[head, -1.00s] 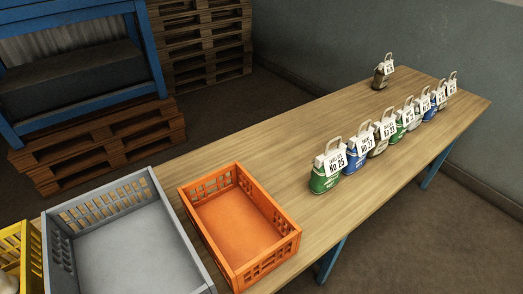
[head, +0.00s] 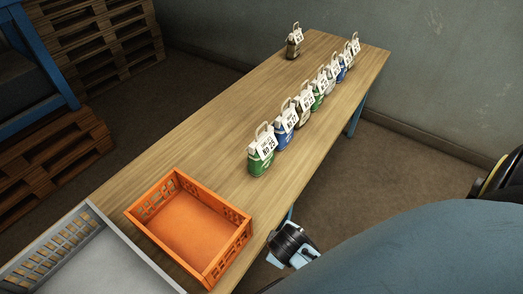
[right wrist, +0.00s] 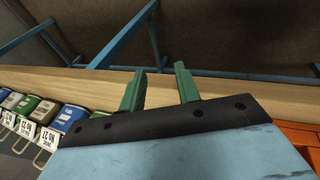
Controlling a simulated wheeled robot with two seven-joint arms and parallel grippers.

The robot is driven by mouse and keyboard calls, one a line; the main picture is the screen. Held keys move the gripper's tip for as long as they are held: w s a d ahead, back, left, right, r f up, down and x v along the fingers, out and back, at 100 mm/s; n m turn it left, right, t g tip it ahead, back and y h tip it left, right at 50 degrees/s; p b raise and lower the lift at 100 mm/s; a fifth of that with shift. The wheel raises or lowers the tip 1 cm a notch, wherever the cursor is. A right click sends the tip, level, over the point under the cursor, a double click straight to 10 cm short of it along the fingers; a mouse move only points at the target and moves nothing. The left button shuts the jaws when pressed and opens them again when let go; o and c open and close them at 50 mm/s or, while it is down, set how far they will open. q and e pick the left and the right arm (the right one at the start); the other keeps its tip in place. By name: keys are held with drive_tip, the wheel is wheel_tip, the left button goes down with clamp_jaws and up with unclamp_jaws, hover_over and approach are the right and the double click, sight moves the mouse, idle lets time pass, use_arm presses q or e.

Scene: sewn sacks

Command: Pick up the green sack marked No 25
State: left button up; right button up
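The green sack (head: 261,160) with a white handle and white tag stands upright at the near end of a row on the table in the head view. Its tag reads No 25 in the earlier head frame. In the right wrist view, what looks like the same sack (right wrist: 100,114) is partly hidden behind my gripper body. My right gripper (right wrist: 160,70) has its two green fingers apart with nothing between them, beside the table edge and off to the side of the sack. My left gripper is out of view.
Several similar sacks, starting with a blue one (head: 285,130), run close behind the green sack along the table (head: 215,120). A lone dark sack (head: 294,45) stands at the far end. An orange crate (head: 232,262) and a grey crate (head: 150,272) stand nearer.

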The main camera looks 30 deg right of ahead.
drive_tip(key=w+d+r+n+t+h+p, duration=0.2)
drive_tip(key=w+r+n+h, duration=0.3)
drive_tip(key=w+r, duration=0.6)
drive_tip(key=n+t+h, duration=0.3)
drive_tip(key=n+h, duration=0.1)
drive_tip(key=n, duration=0.3)
approach(261, 127)
drive_tip(key=shift+p+x, duration=0.4)
drive_tip(key=shift+x, duration=3.85)
drive_tip(key=shift+w+a, duration=0.1)
drive_tip(key=shift+c, duration=0.2)
clamp_jaws()
drive_tip(key=shift+r, duration=0.1)
